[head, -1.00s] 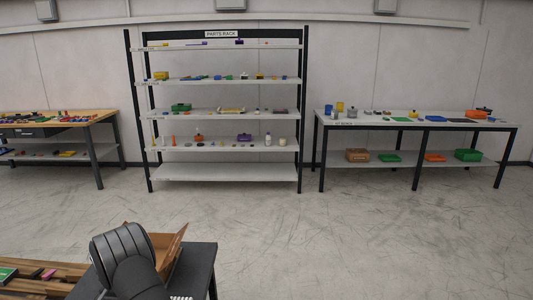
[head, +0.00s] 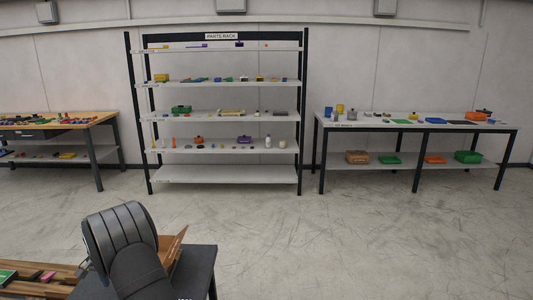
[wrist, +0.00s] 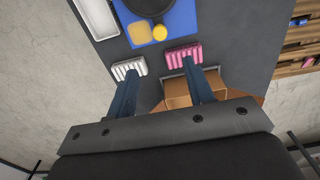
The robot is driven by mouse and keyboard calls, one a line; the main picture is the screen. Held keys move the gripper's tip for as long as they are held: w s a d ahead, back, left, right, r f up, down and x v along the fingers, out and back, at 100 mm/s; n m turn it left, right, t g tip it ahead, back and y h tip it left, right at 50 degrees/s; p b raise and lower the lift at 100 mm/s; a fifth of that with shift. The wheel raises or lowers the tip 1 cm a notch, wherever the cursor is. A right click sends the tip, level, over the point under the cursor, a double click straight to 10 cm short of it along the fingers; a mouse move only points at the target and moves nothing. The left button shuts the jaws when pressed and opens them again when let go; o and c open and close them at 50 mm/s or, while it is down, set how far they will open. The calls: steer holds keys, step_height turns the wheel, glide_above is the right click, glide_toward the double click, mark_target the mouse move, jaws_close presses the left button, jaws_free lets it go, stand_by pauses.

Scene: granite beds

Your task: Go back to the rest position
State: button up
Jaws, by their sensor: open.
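My gripper (wrist: 160,69) is open in the wrist view, with two dark blue fingers apart and nothing seen between them. It is over the dark tabletop (wrist: 235,45). A white ribbed piece (wrist: 128,68) shows at the left fingertip and a pink ribbed piece (wrist: 184,54) at the right fingertip. I cannot tell whether the fingers touch them. In the head view my arm's thick dark link is at the lower left, and my gripper is not visible there.
An open cardboard box (wrist: 180,90) lies partly behind the right finger; it also shows beside my arm (head: 176,245). A blue mat (wrist: 178,28) bears a black round item (wrist: 150,6). A wooden slatted surface (wrist: 297,64) is to the right. The floor (head: 330,235) beyond is clear.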

step_height(320, 180, down, 14)
steer(key=shift+f, duration=0.1)
steer(key=shift+a+n, duration=0.5)
steer(key=shift+n, duration=0.2)
